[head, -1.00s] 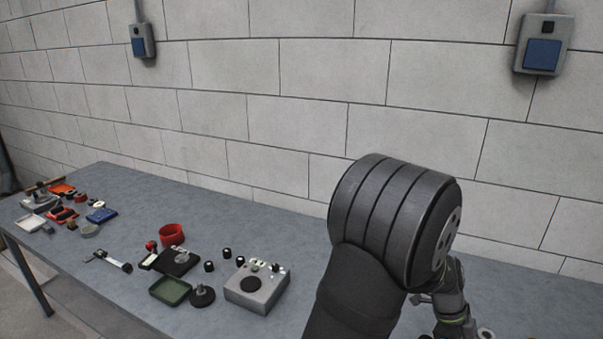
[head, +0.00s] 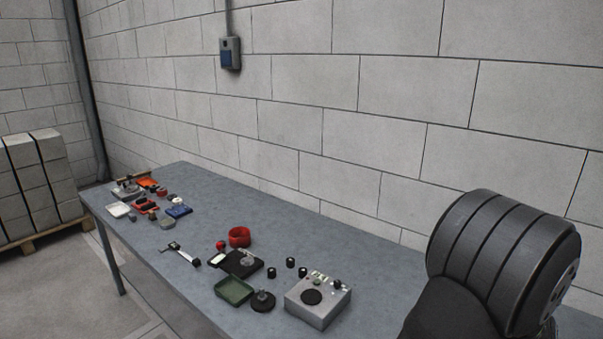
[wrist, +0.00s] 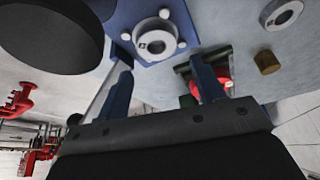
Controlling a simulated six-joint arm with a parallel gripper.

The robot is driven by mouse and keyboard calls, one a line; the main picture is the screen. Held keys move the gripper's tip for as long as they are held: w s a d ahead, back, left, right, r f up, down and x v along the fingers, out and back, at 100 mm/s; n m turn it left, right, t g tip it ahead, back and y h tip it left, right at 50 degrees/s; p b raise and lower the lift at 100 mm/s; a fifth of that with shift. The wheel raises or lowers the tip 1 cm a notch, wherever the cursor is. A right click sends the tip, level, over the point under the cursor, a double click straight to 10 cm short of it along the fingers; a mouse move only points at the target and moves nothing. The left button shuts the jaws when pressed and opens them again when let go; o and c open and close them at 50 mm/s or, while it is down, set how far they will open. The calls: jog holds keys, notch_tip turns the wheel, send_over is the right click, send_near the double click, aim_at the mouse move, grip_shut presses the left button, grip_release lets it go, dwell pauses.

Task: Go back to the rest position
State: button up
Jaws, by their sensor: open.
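My gripper (wrist: 158,58) shows in the wrist view with its two blue fingers spread apart and nothing between their tips. The fingers point toward a pale surface carrying a blue square plate with a grey round fitting (wrist: 154,41). I cannot tell how far off that surface is. In the head view my dark arm fills the lower right corner, and my gripper is outside that picture.
The long grey table (head: 215,200) runs along a block wall. On it stand a grey control box (head: 318,300), a green tray (head: 234,290), a red ring (head: 239,237) and a blue tray (head: 179,211). Stacked blocks (head: 35,185) stand at the left. Red pipes (wrist: 22,98) show in the wrist view.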

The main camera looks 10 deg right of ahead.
jog(key=shift+f, duration=0.55)
notch_tip(320, 180, down, 3)
jog(key=shift+r, duration=0.1)
jog(key=v, duration=1.2)
jog(key=x, duration=1.1)
jog(key=shift+s+d+f, duration=0.15)
jog(key=shift+f, duration=0.15)
notch_tip(320, 180, up, 4)
jog(key=shift+f, duration=0.1)
jog(key=s+a+r, duration=0.3)
jog(key=s+r, duration=0.4)
jog(key=s, duration=0.4)
jog(key=w+d+f+n+t+h, duration=0.15)
jog(key=w+n, duration=0.35)
jog(key=w, duration=0.7)
jog(key=w+d+f+n+t+h, duration=0.1)
jog(key=w+d+f+n, duration=0.2)
jog(key=w, duration=0.9)
jog(key=shift+n+y, duration=0.25)
jog(key=shift+n, duration=0.25)
jog(key=f, duration=0.5)
jog(key=a+f, duration=0.1)
jog(key=f, duration=0.2)
jog(key=shift+s+a+f, duration=0.1)
jog(key=shift+s+f, duration=0.05)
jog(key=shift+s, duration=0.15)
jog(key=shift+f, duration=0.6)
